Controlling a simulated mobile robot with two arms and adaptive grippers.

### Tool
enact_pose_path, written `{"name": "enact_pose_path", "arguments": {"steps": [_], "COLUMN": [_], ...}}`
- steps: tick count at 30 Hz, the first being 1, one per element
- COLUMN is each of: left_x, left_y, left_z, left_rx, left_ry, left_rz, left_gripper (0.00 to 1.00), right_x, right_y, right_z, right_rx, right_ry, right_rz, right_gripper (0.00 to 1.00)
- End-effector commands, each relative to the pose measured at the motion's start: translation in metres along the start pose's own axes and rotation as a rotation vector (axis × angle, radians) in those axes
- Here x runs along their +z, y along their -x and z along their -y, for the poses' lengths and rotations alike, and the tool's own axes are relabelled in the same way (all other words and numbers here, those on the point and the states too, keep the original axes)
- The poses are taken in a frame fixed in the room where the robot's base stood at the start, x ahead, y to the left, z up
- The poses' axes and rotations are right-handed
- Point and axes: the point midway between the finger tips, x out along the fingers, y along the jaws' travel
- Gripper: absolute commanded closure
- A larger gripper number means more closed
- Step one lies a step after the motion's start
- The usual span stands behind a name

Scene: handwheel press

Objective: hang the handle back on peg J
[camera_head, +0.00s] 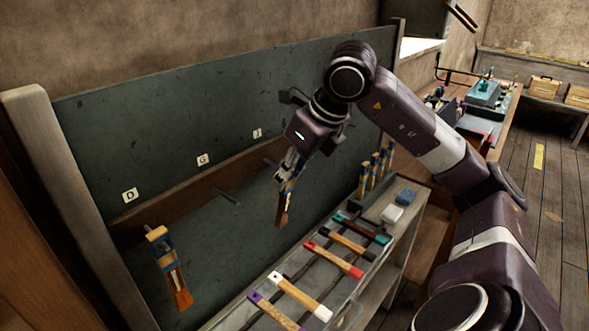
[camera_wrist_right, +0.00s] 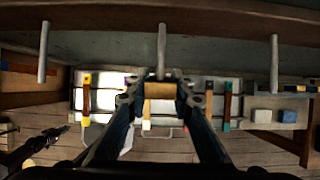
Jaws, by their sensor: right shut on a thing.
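My right gripper (camera_head: 288,178) is shut on a wooden handle (camera_head: 282,212), which hangs down tilted in front of the dark green board (camera_head: 180,100). The handle has a blue band near the fingers and a brown lower end. Label J (camera_head: 257,133) is on the board, with its peg (camera_head: 270,161) just left of the gripper. The handle is apart from this peg as far as I can tell. In the right wrist view, the fingers (camera_wrist_right: 160,88) close on the handle's tan end (camera_wrist_right: 159,91), and a bare peg (camera_wrist_right: 161,50) stands directly beyond it.
Label G (camera_head: 202,160) has a bare peg (camera_head: 226,195). Another handle (camera_head: 168,265) hangs below label D (camera_head: 130,195). A rack (camera_head: 345,300) with several coloured handles lies on the bench below. A white block (camera_head: 391,214) and a blue block (camera_head: 406,197) sit beside it.

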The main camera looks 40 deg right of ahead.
Motion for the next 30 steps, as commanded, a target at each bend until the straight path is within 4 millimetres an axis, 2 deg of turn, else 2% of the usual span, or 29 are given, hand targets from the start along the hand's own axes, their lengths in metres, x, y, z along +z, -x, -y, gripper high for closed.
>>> {"name": "enact_pose_path", "arguments": {"steps": [3,15,30], "left_x": [-0.001,-0.003,-0.005], "left_y": [0.011,0.030,0.025], "left_z": [0.001,0.002,0.002], "left_rx": [-0.001,-0.002,-0.002], "left_ry": [0.000,0.000,0.000], "left_rz": [0.000,-0.001,-0.004], "left_gripper": [0.84,0.84,0.84], "right_x": [0.007,0.023,0.021], "right_y": [-0.001,-0.012,-0.018], "right_z": [0.000,-0.001,-0.001], "right_rx": [0.002,0.001,0.000], "right_ry": [-0.001,0.001,0.002], "right_rz": [-0.001,-0.002,-0.003], "right_gripper": [0.96,0.96,0.96]}}
